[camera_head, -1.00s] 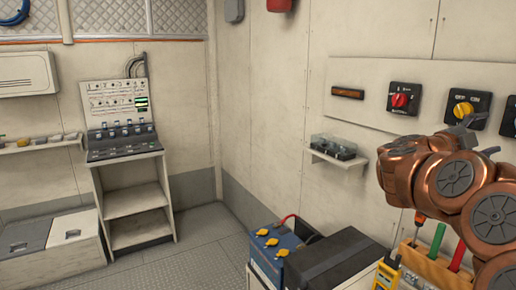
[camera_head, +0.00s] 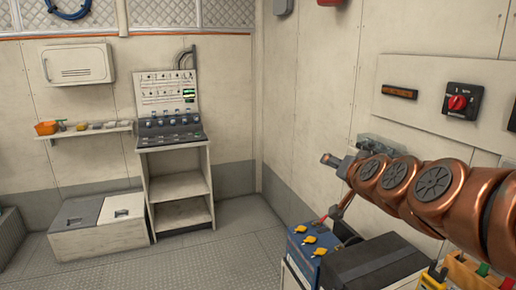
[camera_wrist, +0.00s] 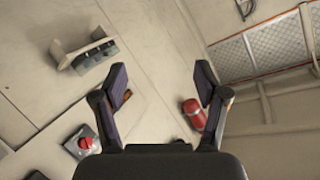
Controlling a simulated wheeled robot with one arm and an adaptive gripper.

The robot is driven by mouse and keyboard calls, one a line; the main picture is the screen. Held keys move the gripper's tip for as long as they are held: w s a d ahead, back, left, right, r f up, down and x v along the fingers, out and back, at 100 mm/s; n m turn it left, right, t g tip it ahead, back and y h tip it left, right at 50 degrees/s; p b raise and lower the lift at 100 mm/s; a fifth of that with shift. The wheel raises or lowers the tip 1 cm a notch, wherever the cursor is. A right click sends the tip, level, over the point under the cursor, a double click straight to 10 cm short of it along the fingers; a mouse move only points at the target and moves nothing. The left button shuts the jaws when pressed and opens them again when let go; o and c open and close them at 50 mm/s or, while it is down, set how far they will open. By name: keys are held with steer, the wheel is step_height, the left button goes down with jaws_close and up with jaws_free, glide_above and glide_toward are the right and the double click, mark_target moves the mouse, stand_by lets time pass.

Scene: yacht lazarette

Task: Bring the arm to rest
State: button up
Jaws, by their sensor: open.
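My copper-coloured arm (camera_head: 440,190) reaches in from the right edge of the head view, stretched toward the right wall and pointing left. My gripper (camera_wrist: 162,78) is open in the wrist view, its two dark fingers spread apart with nothing between them. In the head view the gripper end is small, in front of the wall and above the blue battery box (camera_head: 308,246). My arm partly hides the small wall shelf with dark covered items (camera_head: 372,143); that shelf also shows in the wrist view (camera_wrist: 88,52).
A red rotary switch (camera_head: 457,102) is on the right wall panel. A black-topped box (camera_head: 375,262) and a tool rack (camera_head: 470,270) sit below my arm. A console (camera_head: 170,128) on an open stand is at the back. The floor (camera_head: 225,262) at centre is clear.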

steer(key=s+a+f+n+g+y, duration=0.15)
steer(key=s+a+f+g, duration=0.25)
steer(key=s+f, duration=0.45)
steer(key=s+a+f+n+g, duration=0.3)
steer(key=s+f+g, duration=0.1)
steer(key=s+f, duration=0.4)
steer(key=s+d+f+g, duration=0.1)
steer(key=s+f+g, duration=0.1)
steer(key=s, duration=0.6)
steer(key=s+d+f+g+h, duration=0.1)
steer(key=s+d+f+g, duration=0.1)
steer(key=s, duration=0.6)
steer(key=s+d+f+n+g+h, duration=0.1)
steer(key=s+f+g, duration=0.1)
steer(key=s+g, duration=0.2)
steer(key=s+p, duration=0.1)
steer(key=s, duration=0.2)
steer(key=shift+s+d+f, duration=0.15)
steer(key=shift+s+d, duration=0.25)
